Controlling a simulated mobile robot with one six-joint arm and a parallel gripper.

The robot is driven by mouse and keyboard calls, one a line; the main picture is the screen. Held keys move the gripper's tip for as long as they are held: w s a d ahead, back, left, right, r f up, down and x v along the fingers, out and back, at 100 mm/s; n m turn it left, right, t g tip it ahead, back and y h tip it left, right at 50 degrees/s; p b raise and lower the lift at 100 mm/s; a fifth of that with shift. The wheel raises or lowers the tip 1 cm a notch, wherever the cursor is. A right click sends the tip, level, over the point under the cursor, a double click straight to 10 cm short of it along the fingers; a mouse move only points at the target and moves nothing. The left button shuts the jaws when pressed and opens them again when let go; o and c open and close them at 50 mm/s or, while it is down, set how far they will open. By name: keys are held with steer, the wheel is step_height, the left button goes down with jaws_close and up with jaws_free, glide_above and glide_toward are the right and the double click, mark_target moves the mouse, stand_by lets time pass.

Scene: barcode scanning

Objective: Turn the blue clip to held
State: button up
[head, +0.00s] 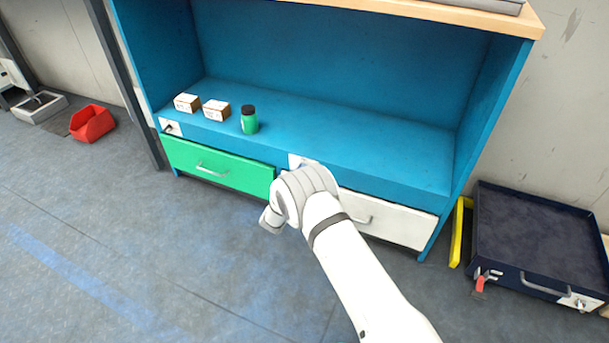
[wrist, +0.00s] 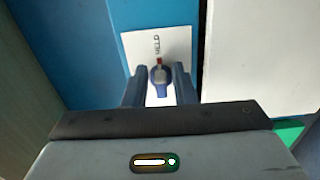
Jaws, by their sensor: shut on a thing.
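The blue clip (wrist: 160,80) shows in the wrist view on a white plate (wrist: 136,48) fixed to the blue cabinet front. The plate bears the word HELD, and a small red mark lies between that word and the clip. The clip's blue tab points down in the wrist view, away from the word. My gripper (wrist: 160,84) is shut on the clip, with one finger on each side. In the head view my own wrist hides the clip, and only the plate's top edge (head: 296,159) shows.
On the blue shelf (head: 350,143) stand two small boxes (head: 187,103) (head: 216,110) and a green jar (head: 249,120). Below are a green drawer (head: 235,172) and a white drawer (head: 400,222). A dark tray (head: 535,235) is at the right; a red bin (head: 92,123) is at the left.

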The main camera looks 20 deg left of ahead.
steer(key=shift+s+a, duration=0.1)
steer(key=shift+a, duration=0.2)
steer(key=o, duration=0.7)
steer(key=shift+c, duration=0.2)
steer(key=shift+o, duration=0.2)
steer(key=shift+d, duration=0.15)
steer(key=s+p, duration=0.3)
steer(key=s, duration=0.4)
steer(key=shift+s+a, duration=0.3)
steer(key=shift+s, duration=0.1)
